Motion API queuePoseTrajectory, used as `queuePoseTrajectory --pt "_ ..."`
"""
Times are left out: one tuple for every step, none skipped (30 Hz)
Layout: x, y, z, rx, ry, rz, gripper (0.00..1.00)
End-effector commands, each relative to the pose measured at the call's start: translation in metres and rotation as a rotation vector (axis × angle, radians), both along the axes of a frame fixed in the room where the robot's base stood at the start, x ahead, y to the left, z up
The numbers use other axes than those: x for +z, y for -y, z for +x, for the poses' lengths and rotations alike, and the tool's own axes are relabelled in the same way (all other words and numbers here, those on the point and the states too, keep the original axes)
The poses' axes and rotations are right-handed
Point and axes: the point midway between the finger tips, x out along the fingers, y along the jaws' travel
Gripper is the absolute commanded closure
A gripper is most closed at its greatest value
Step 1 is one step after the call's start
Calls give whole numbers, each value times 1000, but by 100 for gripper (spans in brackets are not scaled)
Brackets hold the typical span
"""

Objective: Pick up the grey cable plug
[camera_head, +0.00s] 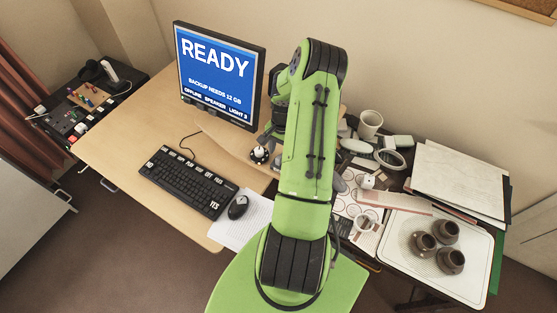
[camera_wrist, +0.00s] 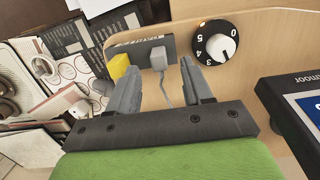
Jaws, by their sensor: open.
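The grey cable plug (camera_wrist: 158,58) sits in a dark socket strip (camera_wrist: 140,46) on a light wooden surface in the wrist view. Its thin grey cable hangs from it towards my gripper. A yellow plug (camera_wrist: 120,66) sits in the same strip, left of the grey one. My gripper (camera_wrist: 159,70) is open and empty, with one finger to each side of the grey plug as seen from the wrist. I cannot tell how far the fingertips are from it. In the head view my arm hides the plug and most of my gripper.
A black dial with a white knob (camera_wrist: 215,47) is close to the right finger. The monitor (camera_head: 218,75) stands left of my arm, with the keyboard (camera_head: 187,181) and mouse (camera_head: 238,207) before it. A tray with brown cups (camera_head: 449,261) and papers crowd the right side.

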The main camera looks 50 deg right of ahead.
Motion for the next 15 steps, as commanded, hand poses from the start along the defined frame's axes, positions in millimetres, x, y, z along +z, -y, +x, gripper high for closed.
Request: queuePoseTrajectory --pt "-9 -4 -1 0 -3 7 50" --pt "-15 -6 -2 -1 -4 7 50" --pt "-23 -7 -2 -1 -3 6 50" --pt "-28 -7 -2 -1 -3 6 50" --pt "-32 -8 -1 0 -1 4 50" --pt "-36 -8 -2 0 -2 4 50" --pt "-38 -8 -2 0 -2 3 50" --pt "-39 -8 -2 1 -1 2 50" --pt "-40 -8 -1 1 -1 1 50" --pt "-40 -8 -1 1 -1 0 50" --pt "-40 -8 -1 1 -1 0 50" --pt "-40 -8 -1 1 -1 0 50" --pt "-40 -8 -1 1 -1 0 50" --pt "-40 -8 -1 1 -1 1 53" --pt "-40 -8 -1 1 -1 1 59"
